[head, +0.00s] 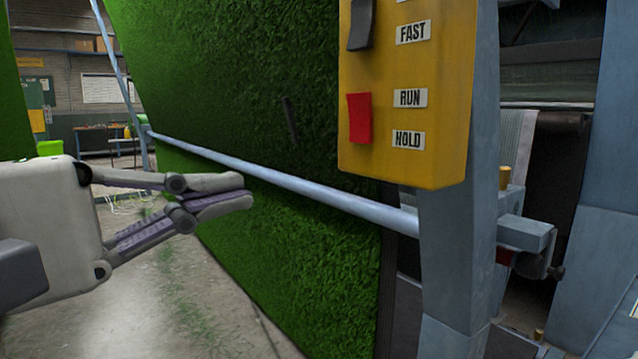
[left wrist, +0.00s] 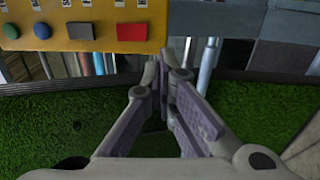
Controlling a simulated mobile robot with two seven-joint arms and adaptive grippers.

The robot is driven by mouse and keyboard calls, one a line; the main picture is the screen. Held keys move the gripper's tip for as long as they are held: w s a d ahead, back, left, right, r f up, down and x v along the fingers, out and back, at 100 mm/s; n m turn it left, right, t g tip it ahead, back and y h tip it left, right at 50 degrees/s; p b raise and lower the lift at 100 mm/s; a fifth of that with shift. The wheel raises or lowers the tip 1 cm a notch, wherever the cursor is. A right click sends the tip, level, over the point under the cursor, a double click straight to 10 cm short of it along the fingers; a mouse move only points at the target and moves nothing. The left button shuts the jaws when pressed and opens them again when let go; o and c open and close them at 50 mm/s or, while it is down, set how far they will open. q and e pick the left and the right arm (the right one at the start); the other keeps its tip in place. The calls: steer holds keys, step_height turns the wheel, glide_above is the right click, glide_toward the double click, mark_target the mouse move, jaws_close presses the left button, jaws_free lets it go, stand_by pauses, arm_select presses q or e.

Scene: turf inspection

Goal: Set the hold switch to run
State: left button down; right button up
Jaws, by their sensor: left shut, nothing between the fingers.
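The hold switch is a red rocker (head: 359,118) on a yellow control box (head: 443,75), beside a RUN label (head: 410,98) above and a HOLD label (head: 408,139) below. I cannot tell for sure which way the rocker is tipped. In the left wrist view the red rocker (left wrist: 131,32) is at the top, on the yellow panel. My left gripper (head: 245,197) is shut and empty, left of and lower than the rocker in the head view, apart from it. Its fingertips (left wrist: 164,65) point toward the panel in the left wrist view. My right gripper is not in view.
A black switch (head: 361,24) sits above the red one, near a FAST label (head: 413,32). Blue (left wrist: 42,30) and green (left wrist: 11,28) buttons share the panel. A metal rail (head: 290,182) crosses before the green turf (head: 200,80). A blue-grey post (head: 462,250) stands below the box.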

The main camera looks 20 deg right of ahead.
mark_target(354, 107)
arm_select(q)
steer(key=shift+m+h, duration=0.3)
steer(key=shift+h, duration=0.2)
steer(key=r, duration=0.1)
steer(key=a+r, duration=0.1)
steer(key=r, duration=0.2)
steer(key=shift+s+a+r, duration=0.2)
steer(key=shift+s+a, duration=0.1)
steer(key=shift+s, duration=0.05)
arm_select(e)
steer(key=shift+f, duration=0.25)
arm_select(q)
steer(key=p+x, duration=0.1)
steer(key=x, duration=1.3)
steer(key=shift+w, duration=0.15)
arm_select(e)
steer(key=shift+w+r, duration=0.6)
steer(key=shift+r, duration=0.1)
arm_select(q)
steer(key=shift+d+r, duration=0.15)
steer(key=shift+r, duration=0.15)
steer(key=shift+w+f, duration=0.1)
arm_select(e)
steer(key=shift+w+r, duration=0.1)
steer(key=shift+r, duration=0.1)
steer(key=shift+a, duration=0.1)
